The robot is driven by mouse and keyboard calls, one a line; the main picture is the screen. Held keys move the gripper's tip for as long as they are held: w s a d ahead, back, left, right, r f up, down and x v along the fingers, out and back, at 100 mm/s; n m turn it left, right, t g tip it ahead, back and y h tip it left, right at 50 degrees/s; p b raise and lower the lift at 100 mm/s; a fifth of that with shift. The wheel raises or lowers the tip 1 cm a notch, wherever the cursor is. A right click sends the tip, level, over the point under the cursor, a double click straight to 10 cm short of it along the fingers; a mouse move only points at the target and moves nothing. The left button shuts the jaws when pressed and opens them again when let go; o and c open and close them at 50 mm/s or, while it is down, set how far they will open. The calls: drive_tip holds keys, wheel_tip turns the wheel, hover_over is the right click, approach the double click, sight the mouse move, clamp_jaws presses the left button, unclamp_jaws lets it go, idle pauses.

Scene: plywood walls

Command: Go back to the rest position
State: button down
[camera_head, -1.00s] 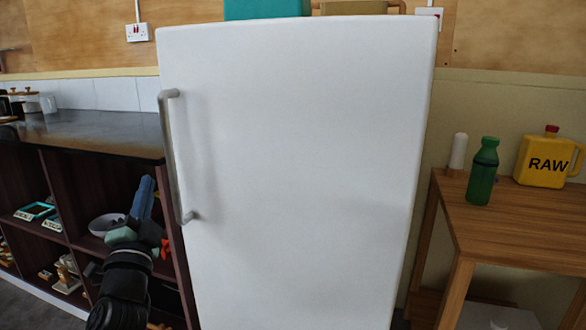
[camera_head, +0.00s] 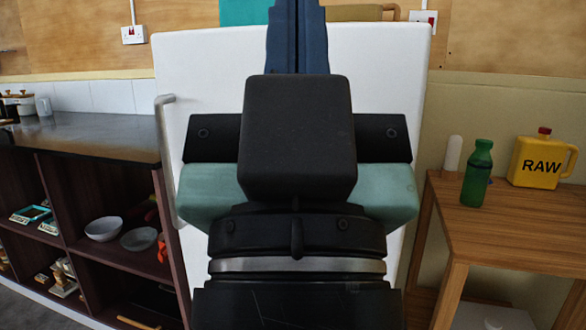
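My gripper (camera_head: 298,25) stands upright close in front of the camera, in the middle of the view. Its two blue fingers point up and lie together, with only a thin seam between them. Nothing shows held in it, though the very tips reach the top edge of the picture. Its black and green body and wrist hide much of the white fridge (camera_head: 385,90) behind. The fridge door is shut, and its grey handle (camera_head: 166,165) shows at the left, apart from my gripper.
A dark worktop (camera_head: 85,135) over open shelves stands at the left, with bowls (camera_head: 103,229) on a shelf. At the right, a wooden table (camera_head: 520,222) holds a green bottle (camera_head: 477,175), a white cylinder (camera_head: 452,154) and a yellow RAW can (camera_head: 541,160).

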wheel_tip(320, 180, up, 35)
drive_tip(key=p, duration=3.3)
drive_tip(key=shift+a, duration=0.2)
drive_tip(key=shift+w+r, duration=0.1)
